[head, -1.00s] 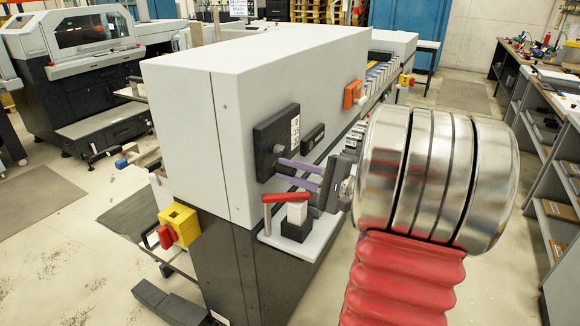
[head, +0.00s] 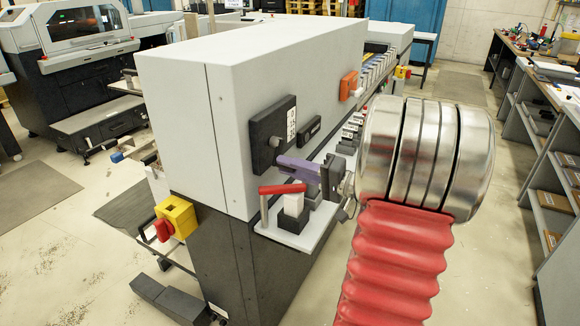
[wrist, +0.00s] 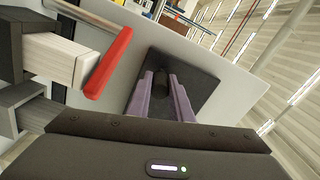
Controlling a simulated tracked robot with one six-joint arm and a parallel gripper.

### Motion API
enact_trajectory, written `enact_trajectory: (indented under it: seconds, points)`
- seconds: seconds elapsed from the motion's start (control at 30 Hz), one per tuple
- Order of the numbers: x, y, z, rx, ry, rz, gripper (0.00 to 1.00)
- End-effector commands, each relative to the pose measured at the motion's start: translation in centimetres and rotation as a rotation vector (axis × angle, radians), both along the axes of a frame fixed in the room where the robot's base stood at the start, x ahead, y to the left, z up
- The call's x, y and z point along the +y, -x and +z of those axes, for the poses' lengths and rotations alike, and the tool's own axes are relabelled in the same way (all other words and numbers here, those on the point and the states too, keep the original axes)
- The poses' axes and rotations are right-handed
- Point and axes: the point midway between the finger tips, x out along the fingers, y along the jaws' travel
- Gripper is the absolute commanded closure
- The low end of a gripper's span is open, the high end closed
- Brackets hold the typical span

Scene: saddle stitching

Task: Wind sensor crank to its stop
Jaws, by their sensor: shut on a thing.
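A dark square plate (head: 272,128) with a white scale label (head: 292,122) is fixed to the grey machine's side. A small grey knob (head: 275,143) sticks out of it. My gripper (head: 282,160) reaches the lower part of this plate with its purple fingers. In the wrist view, the fingers (wrist: 160,76) point at the dark plate (wrist: 190,80) and are shut on a small dark part, which I take to be the sensor crank (wrist: 160,73). The fingers hide most of it, so its angle and its stop cannot be made out.
Just below my fingers, a red-handled lever (head: 283,188) and a white block (head: 294,204) sit on a pale shelf (head: 300,236). An orange switch (head: 348,86) is farther along the machine. A yellow box with a red knob (head: 176,214) is at its corner.

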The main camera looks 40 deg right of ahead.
Motion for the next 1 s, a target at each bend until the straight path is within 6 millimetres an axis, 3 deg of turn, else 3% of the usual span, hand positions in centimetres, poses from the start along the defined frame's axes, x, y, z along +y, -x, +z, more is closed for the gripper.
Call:
enact_trajectory:
  seconds: [0.37, 0.4, 0.63, 1.0]
  points:
    - [0.19, 0.09, -0.63, 0.01, -0.001, 0.004, 1.0]
    - [0.19, 0.1, -0.63, 0.01, -0.001, 0.004, 0.8]
    - [0.08, 0.06, -0.4, 0.006, 0.002, 0.001, 0.64]
    - [-0.14, 0.3, -0.2, 0.002, 0.004, -0.001, 0.62]
